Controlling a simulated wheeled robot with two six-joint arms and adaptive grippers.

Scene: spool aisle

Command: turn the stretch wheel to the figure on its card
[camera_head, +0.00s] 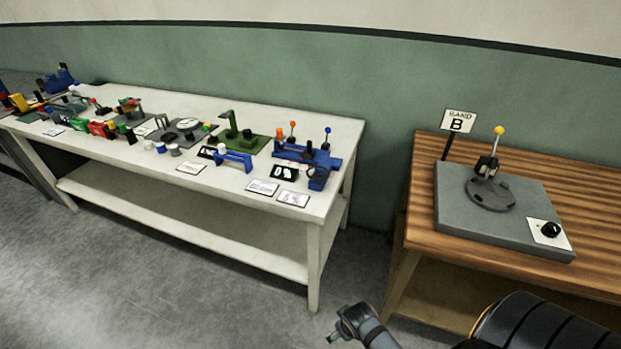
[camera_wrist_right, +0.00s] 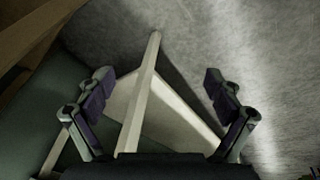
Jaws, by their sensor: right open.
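I cannot tell which part is the stretch wheel. A blue machine (camera_head: 308,155) with orange- and blue-knobbed levers stands at the right end of the white bench. A black card (camera_head: 283,172) with white marks lies at its front, too small to read. A round blue part (camera_head: 318,177) sits at its front right corner. White cards (camera_head: 262,187) (camera_head: 293,198) lie along the front edge, unreadable. My right gripper (camera_head: 345,325) is low in front of the gap between the tables, well away from the machine. In the right wrist view its fingers (camera_wrist_right: 160,88) are apart and empty. My left gripper is out of view.
The white bench (camera_head: 150,192) carries several other small machines. Grey floor is clear in front; a bench leg (camera_wrist_right: 142,95) shows below my right gripper.

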